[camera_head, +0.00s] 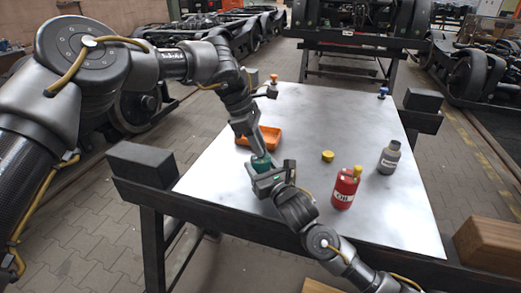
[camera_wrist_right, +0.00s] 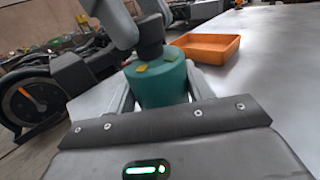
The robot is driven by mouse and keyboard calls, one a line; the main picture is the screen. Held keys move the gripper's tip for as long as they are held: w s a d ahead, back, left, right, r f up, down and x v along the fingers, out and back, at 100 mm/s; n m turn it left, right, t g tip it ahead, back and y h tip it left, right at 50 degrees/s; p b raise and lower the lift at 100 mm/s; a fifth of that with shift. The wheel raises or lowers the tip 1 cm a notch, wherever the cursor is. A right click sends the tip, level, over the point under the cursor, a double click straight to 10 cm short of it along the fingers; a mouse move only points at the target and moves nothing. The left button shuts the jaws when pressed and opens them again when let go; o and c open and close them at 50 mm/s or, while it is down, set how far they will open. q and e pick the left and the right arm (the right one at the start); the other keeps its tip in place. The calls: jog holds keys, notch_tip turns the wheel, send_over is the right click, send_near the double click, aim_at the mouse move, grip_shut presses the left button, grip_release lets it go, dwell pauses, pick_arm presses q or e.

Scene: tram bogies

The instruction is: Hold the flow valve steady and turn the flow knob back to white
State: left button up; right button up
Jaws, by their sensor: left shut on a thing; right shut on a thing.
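The flow valve is a teal cylinder (camera_head: 261,163), upright at the left side of the metal table, partly hidden by my grippers. In the right wrist view the teal body (camera_wrist_right: 160,88) has yellow marks on its top and a dark grey flow knob (camera_wrist_right: 151,40) above. My right gripper (camera_head: 264,174) is shut on the teal body, with one finger on each side. My left gripper (camera_head: 257,152) comes down from above and is shut on the knob. Its fingers hide part of the knob, and I see no white mark.
An orange tray (camera_head: 270,134) lies just behind the valve. A red oil can (camera_head: 345,190), a yellow cap (camera_head: 328,156) and a grey bottle (camera_head: 389,158) stand to the right. Small items with orange (camera_head: 272,85) and blue (camera_head: 383,92) parts are at the far edge.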

dwell(0.3)
pick_arm(q)
jog(key=m, duration=0.2)
jog(key=m+g, duration=0.1)
jog(key=m, duration=0.1)
jog(key=shift+w+g+y, duration=0.1)
jog(key=shift+g+y, duration=0.2)
jog(key=o, duration=1)
